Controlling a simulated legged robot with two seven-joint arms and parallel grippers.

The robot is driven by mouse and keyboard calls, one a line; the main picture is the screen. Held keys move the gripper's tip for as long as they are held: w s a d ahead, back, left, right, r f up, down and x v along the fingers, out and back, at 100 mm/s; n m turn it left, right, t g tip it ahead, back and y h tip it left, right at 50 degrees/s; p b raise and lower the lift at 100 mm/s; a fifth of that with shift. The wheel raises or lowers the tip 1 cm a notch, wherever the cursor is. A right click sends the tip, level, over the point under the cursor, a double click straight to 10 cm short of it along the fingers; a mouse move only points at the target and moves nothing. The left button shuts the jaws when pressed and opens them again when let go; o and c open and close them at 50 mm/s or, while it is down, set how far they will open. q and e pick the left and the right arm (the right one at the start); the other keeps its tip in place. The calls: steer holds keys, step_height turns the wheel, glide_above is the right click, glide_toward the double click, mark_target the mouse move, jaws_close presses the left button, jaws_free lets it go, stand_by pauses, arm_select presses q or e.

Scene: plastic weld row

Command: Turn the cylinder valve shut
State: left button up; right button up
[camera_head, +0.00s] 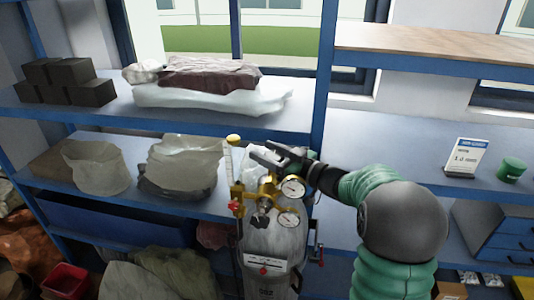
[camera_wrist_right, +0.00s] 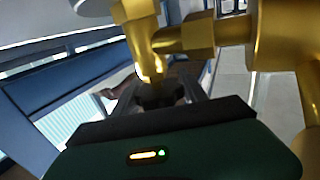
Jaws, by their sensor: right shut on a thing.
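A pale grey gas cylinder (camera_head: 275,243) stands upright in front of the shelves, with a brass regulator (camera_head: 266,188) and two round gauges (camera_head: 293,188) at its top. My right gripper (camera_head: 268,154) reaches in from the right at the top of the brass fittings. In the right wrist view, brass pipework (camera_wrist_right: 140,40) fills the upper part, and a dark knob (camera_wrist_right: 160,94) sits between the fingers of the gripper. The gripper is shut on this knob, which looks like the cylinder valve. In the head view the fingers hide the knob. My left gripper is out of view.
Blue shelves stand behind, with dark blocks (camera_head: 68,82), folded plastic sheeting (camera_head: 210,84) and pale sacks (camera_head: 180,165). A yellow-topped flow tube (camera_head: 233,160) rises just left of the gripper.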

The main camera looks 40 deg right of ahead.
steer(key=o, duration=0.9)
steer(key=shift+r, duration=0.25)
steer(key=o, duration=0.5)
steer(key=shift+w+f, duration=0.15)
steer(key=shift+w, duration=0.05)
steer(key=shift+c, duration=0.2)
steer(key=shift+w+d+f, duration=0.1)
steer(key=shift+s, duration=0.2)
